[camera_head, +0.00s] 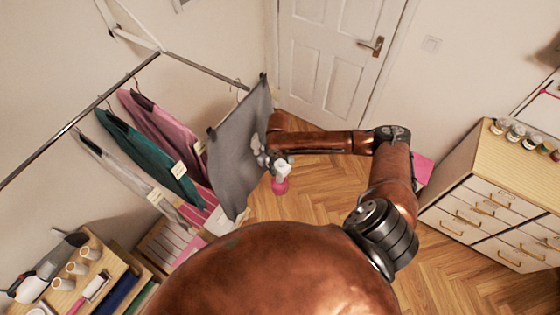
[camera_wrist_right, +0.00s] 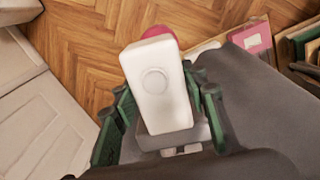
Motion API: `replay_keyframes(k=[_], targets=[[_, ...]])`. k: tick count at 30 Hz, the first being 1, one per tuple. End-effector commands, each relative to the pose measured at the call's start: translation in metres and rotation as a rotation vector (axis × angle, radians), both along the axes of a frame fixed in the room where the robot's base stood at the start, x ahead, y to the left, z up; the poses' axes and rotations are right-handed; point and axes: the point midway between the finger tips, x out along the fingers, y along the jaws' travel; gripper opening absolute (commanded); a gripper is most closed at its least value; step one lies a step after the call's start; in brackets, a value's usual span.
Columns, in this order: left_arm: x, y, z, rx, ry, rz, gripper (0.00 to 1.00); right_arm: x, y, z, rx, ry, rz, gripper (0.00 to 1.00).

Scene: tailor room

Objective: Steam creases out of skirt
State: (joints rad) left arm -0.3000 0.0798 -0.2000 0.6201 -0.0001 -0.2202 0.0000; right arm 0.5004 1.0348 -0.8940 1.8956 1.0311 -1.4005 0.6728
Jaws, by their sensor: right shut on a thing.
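The grey skirt (camera_head: 238,150) hangs from the rail, spread flat and slightly tilted. It also fills the lower right of the right wrist view (camera_wrist_right: 262,115). A small lighter patch shows near its right edge. My right gripper (camera_head: 268,160) is beside the skirt's right side, its green fingers (camera_wrist_right: 162,98) shut around a white handheld steamer with a pink end. The steamer (camera_head: 281,174) is close to the cloth; I cannot tell whether it touches. In the wrist view the steamer (camera_wrist_right: 158,80) shows a round button. My left gripper is out of view.
A metal rail (camera_head: 80,120) holds several garments, including teal (camera_head: 150,155) and pink (camera_head: 160,125) ones, left of the skirt. A shelf unit with spools (camera_head: 88,253) stands at lower left. A drawer cabinet (camera_head: 480,210) stands right. The wooden floor (camera_head: 320,190) before the white door (camera_head: 325,60) is clear.

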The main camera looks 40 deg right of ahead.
Motion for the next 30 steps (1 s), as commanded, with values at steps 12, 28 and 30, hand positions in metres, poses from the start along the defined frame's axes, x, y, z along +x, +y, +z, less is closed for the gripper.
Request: replay_keyframes(k=[12,28,30], targets=[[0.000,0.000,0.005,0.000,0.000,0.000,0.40,-0.006,0.018,-0.013,0.003,-0.003,0.000,0.00],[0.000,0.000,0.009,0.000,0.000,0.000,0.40,-0.015,0.040,-0.031,0.003,-0.003,0.000,0.00],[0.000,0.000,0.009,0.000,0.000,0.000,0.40,-0.016,0.043,-0.033,0.002,-0.004,0.001,0.00]])
